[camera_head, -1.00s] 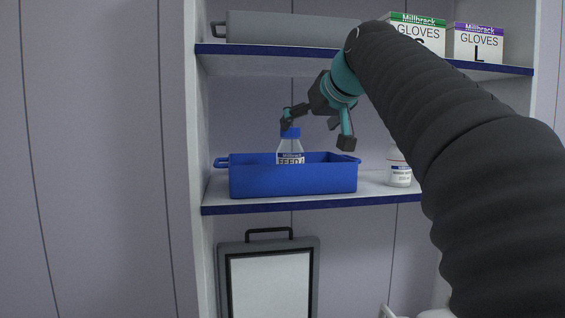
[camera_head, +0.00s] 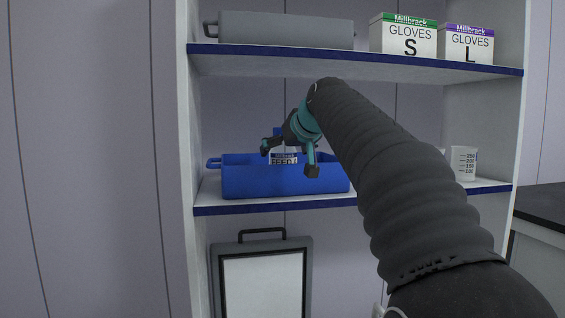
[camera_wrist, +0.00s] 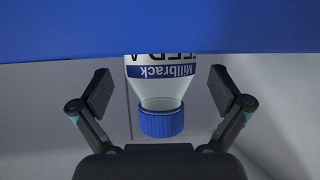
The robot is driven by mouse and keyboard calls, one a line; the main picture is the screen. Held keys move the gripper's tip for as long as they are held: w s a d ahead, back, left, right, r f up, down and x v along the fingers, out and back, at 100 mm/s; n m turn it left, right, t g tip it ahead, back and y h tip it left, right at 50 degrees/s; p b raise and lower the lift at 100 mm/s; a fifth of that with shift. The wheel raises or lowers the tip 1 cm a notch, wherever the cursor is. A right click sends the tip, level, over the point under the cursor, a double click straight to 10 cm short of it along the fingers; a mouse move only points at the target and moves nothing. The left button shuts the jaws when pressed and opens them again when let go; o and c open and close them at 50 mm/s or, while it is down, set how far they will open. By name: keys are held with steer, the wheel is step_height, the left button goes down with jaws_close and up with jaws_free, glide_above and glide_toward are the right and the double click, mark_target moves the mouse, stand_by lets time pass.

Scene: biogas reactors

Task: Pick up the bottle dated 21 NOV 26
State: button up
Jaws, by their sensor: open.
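A clear bottle with a blue cap and a white and blue Millbrack label (camera_head: 284,157) stands in the blue bin on the middle shelf. In the wrist view the bottle (camera_wrist: 160,93) appears upside down, its cap between my fingers and its lower part hidden by the bin wall. The label shows part of "FEED A"; no date is readable. My gripper (camera_head: 289,158) is open in front of the bottle's upper part. In the wrist view my gripper (camera_wrist: 162,92) has one finger on each side of the bottle, with gaps on both sides.
The blue bin (camera_head: 260,182) has a raised front wall. A graduated beaker (camera_head: 463,163) stands to the right on the shelf. Glove boxes (camera_head: 408,38) and a grey bin (camera_head: 285,30) sit on the shelf above. A grey-framed board (camera_head: 262,280) stands below.

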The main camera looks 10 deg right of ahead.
steer(key=shift+w, duration=0.1)
steer(key=shift+c, duration=0.2)
steer(key=c, duration=1.6)
steer(key=shift+r, duration=0.15)
steer(key=shift+r+p, duration=0.8)
steer(key=shift+p, duration=0.1)
steer(key=t+b, duration=0.1)
steer(key=b, duration=0.2)
steer(key=s+f+t+b, duration=0.1)
steer(key=b, duration=0.2)
steer(key=shift+s+d+f+b, duration=0.1)
steer(key=shift+f+b, duration=0.15)
steer(key=shift+b, duration=0.1)
steer(key=b, duration=0.2)
steer(key=s+t+b, duration=0.1)
steer(key=b, duration=0.1)
steer(key=shift+d+r+t+y, duration=0.1)
steer(key=shift+r+t+y, duration=0.05)
steer(key=shift+t+y, duration=0.15)
steer(key=shift+s+b, duration=0.3)
steer(key=shift+b, duration=0.75)
